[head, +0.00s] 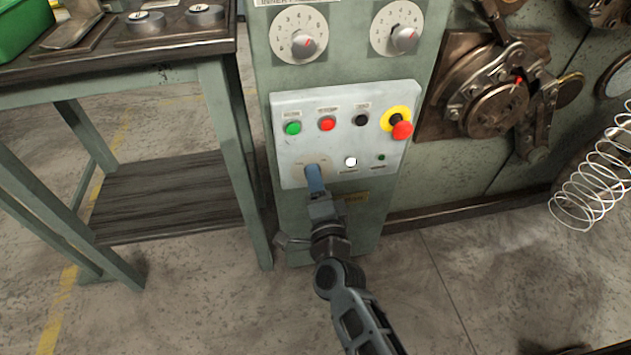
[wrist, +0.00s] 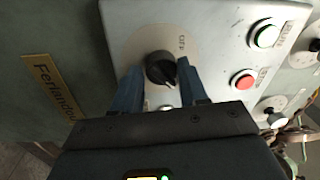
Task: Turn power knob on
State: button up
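The black power knob (wrist: 160,69) sits on a round plate on the light grey control panel (wrist: 210,20) in the wrist view. Printed lettering shows beside it; its exact setting is hard to read. My gripper (wrist: 158,80) is open, with one blue finger on each side of the knob and a gap visible on both sides. The fingertips are close to the panel; I cannot tell whether they touch it. In the head view my gripper (head: 314,174) is at the panel's lower left and hides the knob.
The panel also carries a green button (head: 293,128), a red button (head: 326,123), a black control (head: 361,120), a red emergency stop (head: 402,130) and a white lamp (head: 350,162). Two dials are above. A table (head: 190,47) stands left; a wire spring (head: 592,190) is at right.

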jog(key=o, duration=0.4)
jog(key=shift+c, duration=0.2)
jog(key=p+v, duration=0.1)
jog(key=v, duration=0.6)
jog(key=shift+s, duration=0.4)
jog(key=shift+d+f, duration=0.1)
jog(key=shift+d, duration=0.05)
jog(key=s+d+r+n+g+h, duration=0.1)
jog(key=s+d+n, duration=0.2)
jog(key=s+d, duration=0.55)
jog(key=s+d+r+n+h, duration=0.1)
jog(key=s+d+r+n, duration=0.3)
jog(key=s, duration=0.7)
jog(key=s+d+f+n+g+h, duration=0.1)
jog(key=s+d+n, duration=0.1)
jog(key=s+d, duration=0.7)
jog(key=s+d+r+n+g+h, duration=0.15)
jog(key=s+r+n, duration=0.25)
jog(key=s+r, duration=0.65)
notch_tip(320, 180, up, 14)
jog(key=p, duration=1.5)
jog(key=shift+h, duration=0.35)
